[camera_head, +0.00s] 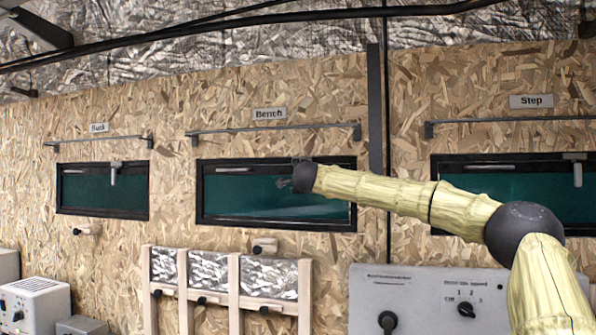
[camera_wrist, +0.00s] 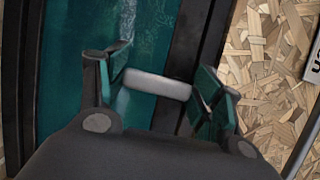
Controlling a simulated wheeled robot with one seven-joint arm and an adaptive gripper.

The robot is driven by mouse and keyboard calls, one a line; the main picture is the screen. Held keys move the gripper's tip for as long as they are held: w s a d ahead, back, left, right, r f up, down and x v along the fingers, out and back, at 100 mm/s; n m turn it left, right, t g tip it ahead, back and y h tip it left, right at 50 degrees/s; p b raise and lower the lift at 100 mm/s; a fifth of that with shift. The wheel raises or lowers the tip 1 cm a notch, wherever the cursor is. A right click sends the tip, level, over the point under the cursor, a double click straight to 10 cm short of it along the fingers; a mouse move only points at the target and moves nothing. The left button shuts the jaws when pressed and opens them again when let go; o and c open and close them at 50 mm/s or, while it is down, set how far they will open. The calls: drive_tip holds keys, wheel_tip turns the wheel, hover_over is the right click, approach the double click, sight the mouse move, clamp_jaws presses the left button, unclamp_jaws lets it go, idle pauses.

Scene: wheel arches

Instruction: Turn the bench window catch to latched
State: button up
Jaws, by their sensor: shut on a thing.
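The Bench window (camera_head: 240,195) is the middle dark-framed green pane, under the "Bench" sign (camera_head: 270,113). My gripper (camera_head: 288,182) is at its upper right part, and my wrist hides most of the catch there. In the wrist view, the catch's pale grey bar (camera_wrist: 157,84) lies between the two fingers of my gripper (camera_wrist: 165,78), spanning from near the left finger to near the right one. My gripper is shut on the catch. The wrist view is turned sideways, with the window's dark frame (camera_wrist: 200,45) to the right of the pane.
The Bunk window (camera_head: 80,190) at left and the Step window (camera_head: 510,190) at right have similar catches. A rail (camera_head: 230,131) runs above the Bench window. Below are a wooden rack (camera_head: 235,295) and a grey control panel (camera_head: 425,285) with knobs. A dark vertical strip (camera_head: 375,110) stands right of the window.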

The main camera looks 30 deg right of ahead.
drive_tip(key=shift+f+n, duration=0.15)
drive_tip(key=shift+n, duration=0.15)
drive_tip(key=o, duration=1)
drive_tip(key=shift+o, duration=0.2)
drive_tip(key=shift+s, duration=0.1)
drive_tip(key=v, duration=1.1)
drive_tip(key=shift+s+a, duration=0.15)
drive_tip(key=shift+s, duration=0.2)
